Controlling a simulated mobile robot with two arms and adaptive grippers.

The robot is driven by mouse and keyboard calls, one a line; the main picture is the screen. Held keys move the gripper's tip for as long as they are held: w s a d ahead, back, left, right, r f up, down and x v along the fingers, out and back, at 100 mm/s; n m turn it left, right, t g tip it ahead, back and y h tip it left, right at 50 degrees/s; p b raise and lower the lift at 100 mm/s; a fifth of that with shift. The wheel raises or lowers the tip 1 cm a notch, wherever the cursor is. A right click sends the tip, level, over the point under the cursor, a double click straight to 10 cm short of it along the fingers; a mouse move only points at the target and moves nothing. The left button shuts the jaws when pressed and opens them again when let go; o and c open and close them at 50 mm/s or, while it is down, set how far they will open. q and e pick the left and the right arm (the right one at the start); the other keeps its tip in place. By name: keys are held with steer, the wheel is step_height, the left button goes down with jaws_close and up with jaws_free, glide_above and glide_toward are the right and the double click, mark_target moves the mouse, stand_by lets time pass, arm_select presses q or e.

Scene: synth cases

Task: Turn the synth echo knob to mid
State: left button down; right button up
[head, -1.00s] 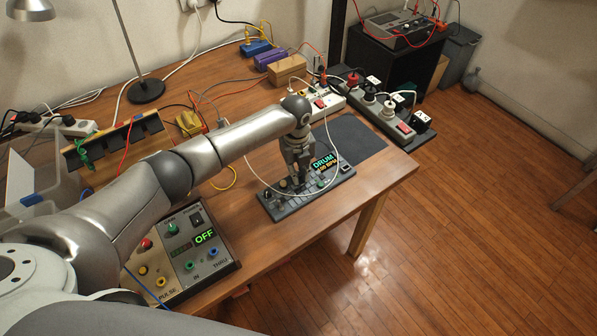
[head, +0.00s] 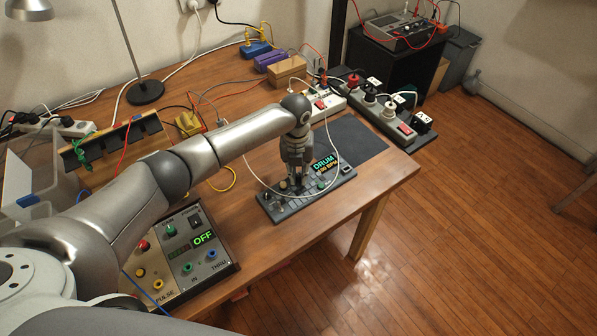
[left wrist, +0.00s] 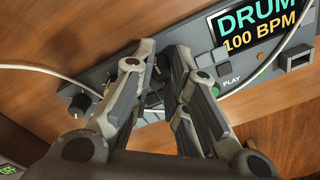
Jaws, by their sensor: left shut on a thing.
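The synth (head: 318,196) is a dark grey panel near the table's front edge, with a lit screen (head: 325,163). In the left wrist view the screen (left wrist: 257,25) reads "DRUM 100 BPM", and the synth panel (left wrist: 283,75) has a PLAY button. My left gripper (head: 293,183) reaches down onto the synth, left of the screen. In the left wrist view its fingertips (left wrist: 163,58) are close together around a dark knob, mostly hidden between them. I cannot read a label on it. Another black knob (left wrist: 80,104) stands apart to the left. My right gripper is not in view.
A white cable (head: 336,140) loops around the synth and passes close to my gripper. A grey box (head: 200,262) with a display reading "OFF" stands at the left. A dark mat (head: 355,138) and a power strip (head: 385,118) lie beyond the synth.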

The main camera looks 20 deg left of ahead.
arm_select(q)
steer(key=c, duration=1.4)
jaws_free()
steer(key=shift+o, duration=0.2)
